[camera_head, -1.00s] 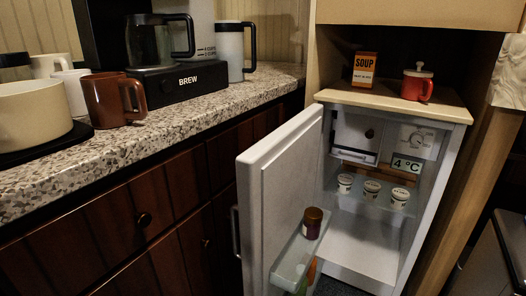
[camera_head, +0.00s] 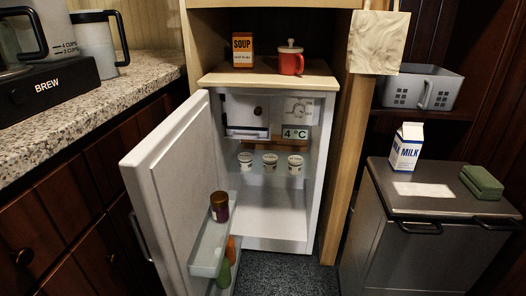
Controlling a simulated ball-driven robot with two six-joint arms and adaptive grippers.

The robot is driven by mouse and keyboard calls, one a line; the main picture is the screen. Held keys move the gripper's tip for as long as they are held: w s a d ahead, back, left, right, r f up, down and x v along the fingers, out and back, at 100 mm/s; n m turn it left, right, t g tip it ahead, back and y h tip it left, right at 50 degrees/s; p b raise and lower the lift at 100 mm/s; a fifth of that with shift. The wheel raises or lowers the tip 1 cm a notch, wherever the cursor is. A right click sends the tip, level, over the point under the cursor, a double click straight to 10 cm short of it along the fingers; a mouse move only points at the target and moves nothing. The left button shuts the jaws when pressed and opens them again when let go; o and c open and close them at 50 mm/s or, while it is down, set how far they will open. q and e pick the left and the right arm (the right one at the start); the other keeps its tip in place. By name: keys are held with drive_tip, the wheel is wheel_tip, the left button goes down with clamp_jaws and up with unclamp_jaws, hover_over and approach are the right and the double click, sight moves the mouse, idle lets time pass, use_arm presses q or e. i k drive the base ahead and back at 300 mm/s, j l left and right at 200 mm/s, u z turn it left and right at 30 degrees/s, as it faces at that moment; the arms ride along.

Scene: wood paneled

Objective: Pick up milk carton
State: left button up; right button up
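The milk carton (camera_head: 406,147) is white and blue with a gabled top and "MILK" printed on its sides. It stands upright on the grey metal top of a cabinet (camera_head: 444,200) at the right of the head view. Neither of my grippers shows in the view, and nothing touches the carton.
A white label lies just in front of the carton, and a green block (camera_head: 481,182) sits to its right. A grey basket (camera_head: 422,88) is on the shelf behind. The small fridge (camera_head: 265,215) stands with its door (camera_head: 168,190) open. A wooden post (camera_head: 347,150) separates fridge and cabinet.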

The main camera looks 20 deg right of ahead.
sight(407, 146)
drive_tip(key=z, duration=1.45)
